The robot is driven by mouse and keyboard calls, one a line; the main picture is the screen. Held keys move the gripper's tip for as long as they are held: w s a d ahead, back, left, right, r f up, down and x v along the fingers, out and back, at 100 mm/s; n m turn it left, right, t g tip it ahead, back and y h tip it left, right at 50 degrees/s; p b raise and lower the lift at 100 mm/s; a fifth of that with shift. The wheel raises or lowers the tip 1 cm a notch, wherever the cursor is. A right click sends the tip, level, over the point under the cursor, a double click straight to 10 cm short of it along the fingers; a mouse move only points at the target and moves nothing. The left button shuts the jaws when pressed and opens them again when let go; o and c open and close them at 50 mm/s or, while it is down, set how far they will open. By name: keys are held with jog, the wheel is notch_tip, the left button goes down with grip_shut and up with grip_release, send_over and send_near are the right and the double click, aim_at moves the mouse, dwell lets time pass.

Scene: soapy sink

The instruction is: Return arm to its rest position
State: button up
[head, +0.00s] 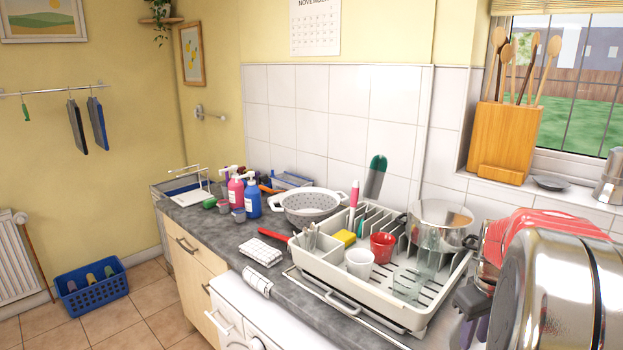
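I cannot make out my arm or my gripper anywhere in the head view. Whether it is open, shut or holding something does not show. A small dark grey piece (472,298) stands low at the right beside a large shiny steel pot; I cannot tell what it belongs to.
A large steel pot (535,295) fills the lower right. A colander (308,203) and soap bottles stand farther left.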

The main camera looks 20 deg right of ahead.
jog(key=w+a+r+t, duration=0.1)
jog(key=w+a+r, duration=0.25)
jog(key=a, duration=0.75)
jog(key=s+a+r+t, duration=0.1)
jog(key=s+a, duration=0.1)
jog(key=a, duration=0.6)
jog(key=s+a+r+t, duration=0.1)
jog(key=s+a, duration=0.2)
jog(key=a, duration=0.6)
jog(key=s+a+r+n+t+y, duration=0.1)
jog(key=s+a+r, duration=0.1)
jog(key=a, duration=0.6)
jog(key=shift+s+a+t, duration=0.35)
jog(key=shift+a+t, duration=0.05)
